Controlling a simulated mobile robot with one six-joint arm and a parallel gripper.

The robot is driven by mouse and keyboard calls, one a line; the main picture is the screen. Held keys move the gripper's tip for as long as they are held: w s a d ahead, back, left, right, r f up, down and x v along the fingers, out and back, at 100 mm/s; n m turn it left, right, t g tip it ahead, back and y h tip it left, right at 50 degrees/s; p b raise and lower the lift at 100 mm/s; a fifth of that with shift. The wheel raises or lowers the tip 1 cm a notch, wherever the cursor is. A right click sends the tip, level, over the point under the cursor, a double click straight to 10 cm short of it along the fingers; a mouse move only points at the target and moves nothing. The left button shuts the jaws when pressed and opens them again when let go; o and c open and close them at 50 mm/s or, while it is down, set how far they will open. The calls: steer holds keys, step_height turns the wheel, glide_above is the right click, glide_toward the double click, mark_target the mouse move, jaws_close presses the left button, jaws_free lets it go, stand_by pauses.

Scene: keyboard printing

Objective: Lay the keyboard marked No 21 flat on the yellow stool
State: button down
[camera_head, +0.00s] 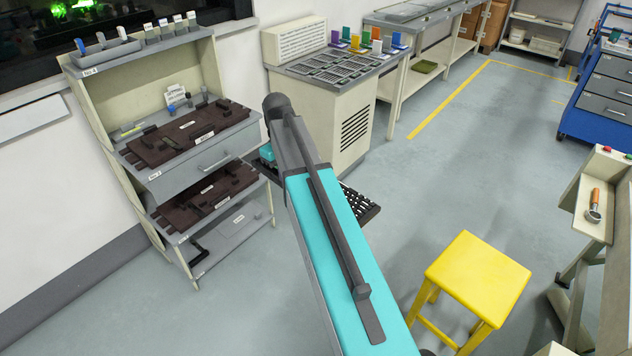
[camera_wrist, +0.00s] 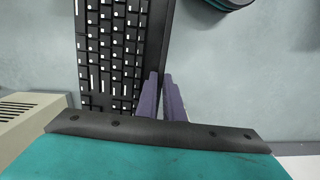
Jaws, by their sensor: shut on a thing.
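A black keyboard with white key marks (camera_wrist: 112,50) fills the upper left of the wrist view. My gripper (camera_wrist: 162,82) is shut on the keyboard's long edge, with its purple fingers close together there. In the head view part of the keyboard (camera_head: 366,208) shows to the right of my teal arm, held above the floor; the rest is hidden behind the arm. No number mark is readable on it. The yellow stool (camera_head: 478,272) stands on the floor at the lower right, its square top bare and apart from the keyboard.
A shelf unit (camera_head: 212,62) with dark boards is at the left. A bench with an orange-handled tool (camera_head: 594,205) stands right of the stool. The floor (camera_head: 440,190) between cabinet and stool is clear.

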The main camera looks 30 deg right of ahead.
steer(key=a+r+n, duration=0.2)
steer(key=a+r, duration=0.2)
steer(key=a, duration=1)
steer(key=shift+s+a+n, duration=0.2)
steer(key=shift+n, duration=0.1)
